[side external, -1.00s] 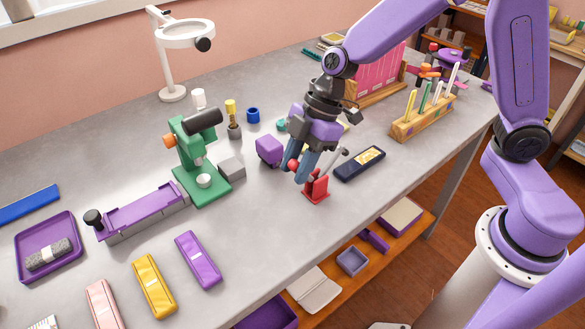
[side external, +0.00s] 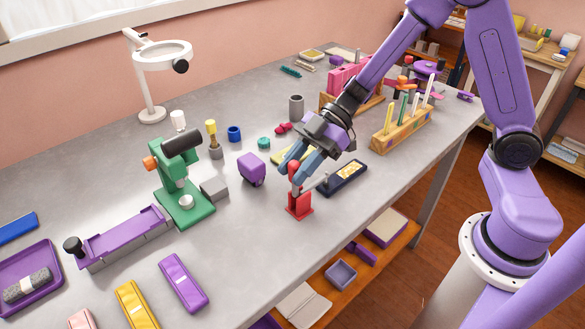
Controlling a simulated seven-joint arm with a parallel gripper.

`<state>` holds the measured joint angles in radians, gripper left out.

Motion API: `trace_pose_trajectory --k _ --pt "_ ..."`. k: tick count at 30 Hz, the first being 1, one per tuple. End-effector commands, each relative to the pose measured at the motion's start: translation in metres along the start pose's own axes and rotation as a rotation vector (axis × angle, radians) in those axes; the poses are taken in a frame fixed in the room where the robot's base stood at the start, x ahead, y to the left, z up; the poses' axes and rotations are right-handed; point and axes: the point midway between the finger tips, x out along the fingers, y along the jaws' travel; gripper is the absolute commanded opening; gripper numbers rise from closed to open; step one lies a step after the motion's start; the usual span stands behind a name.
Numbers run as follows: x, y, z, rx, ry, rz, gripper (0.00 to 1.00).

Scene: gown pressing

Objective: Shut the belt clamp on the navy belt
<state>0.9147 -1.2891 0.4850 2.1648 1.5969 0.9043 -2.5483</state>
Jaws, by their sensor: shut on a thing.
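The red belt clamp (side external: 299,208) stands on the grey table, right of centre. Its red-knobbed lever (side external: 295,167) points nearly straight up, and its grey arm (side external: 322,184) reaches right at a low angle. My gripper (side external: 300,172) comes in tilted from the upper right and is shut on the lever near the knob; the fingers partly hide it. A flat navy piece with a gold patch (side external: 343,178), perhaps the navy belt, lies just right of the clamp. I cannot tell whether the grey arm touches it.
A purple block (side external: 251,169) stands left of the clamp, with a green press (side external: 185,200) farther left. A wooden rack of upright tools (side external: 402,130) stands to the right. A grey cylinder (side external: 296,107) is behind. Bare table lies in front and to the left of the clamp.

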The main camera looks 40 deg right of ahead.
Motion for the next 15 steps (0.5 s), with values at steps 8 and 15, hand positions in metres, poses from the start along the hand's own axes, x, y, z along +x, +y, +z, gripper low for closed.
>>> trace_pose_trajectory --k 8,15 --pt "-0.004 0.0006 0.0023 -0.002 0.054 0.001 0.0" --pt "-0.0046 0.0006 0.0029 -0.001 0.058 0.001 0.0"
